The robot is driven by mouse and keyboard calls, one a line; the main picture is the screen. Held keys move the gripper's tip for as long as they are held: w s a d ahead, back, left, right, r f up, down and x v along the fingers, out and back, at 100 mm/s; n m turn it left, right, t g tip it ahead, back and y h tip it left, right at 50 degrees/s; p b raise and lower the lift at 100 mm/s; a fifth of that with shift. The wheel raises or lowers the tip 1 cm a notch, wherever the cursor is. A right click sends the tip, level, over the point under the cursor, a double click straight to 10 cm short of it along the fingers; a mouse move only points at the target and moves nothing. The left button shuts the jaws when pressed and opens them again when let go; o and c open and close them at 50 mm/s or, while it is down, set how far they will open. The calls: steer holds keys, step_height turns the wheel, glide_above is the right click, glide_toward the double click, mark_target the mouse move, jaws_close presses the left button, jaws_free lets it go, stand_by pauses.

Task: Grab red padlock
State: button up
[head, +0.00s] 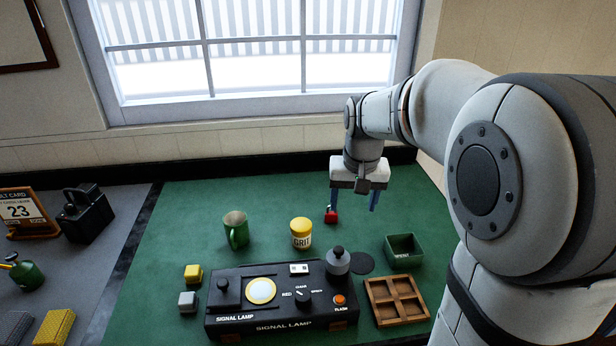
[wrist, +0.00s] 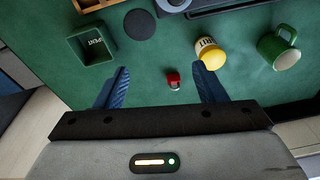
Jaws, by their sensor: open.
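The red padlock (head: 331,215) lies on the green table top near the back, to the right of the yellow-lidded GRIT pot. In the wrist view the red padlock (wrist: 173,80) sits between the lines of the two fingers, a little beyond the middle and nearer the right finger. My gripper (head: 353,203) is above the table close to the padlock, with its blue fingers pointing down. In the wrist view my gripper (wrist: 165,82) is open and empty, its fingers wide apart. I cannot tell how high the fingertips are above the table.
The GRIT pot (head: 301,233) stands close to the padlock; a green mug (head: 236,230) is farther left. A green SPENT box (head: 405,250), a dark disc (head: 361,263) and a wooden tray (head: 397,301) are at right. The signal lamp box (head: 272,318) is in front.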

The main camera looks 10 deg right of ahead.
steer(key=w+f+m, duration=0.1)
steer(key=w+f, duration=0.5)
steer(key=w, duration=0.5)
steer(key=m+g, duration=0.1)
steer(key=g, duration=0.1)
glide_above(331, 213)
steer(key=f, duration=0.7)
steer(key=shift+s, duration=0.3)
steer(key=f+p, duration=0.2)
steer(key=f, duration=0.6)
steer(key=shift+w, duration=0.2)
steer(key=c, duration=1.1)
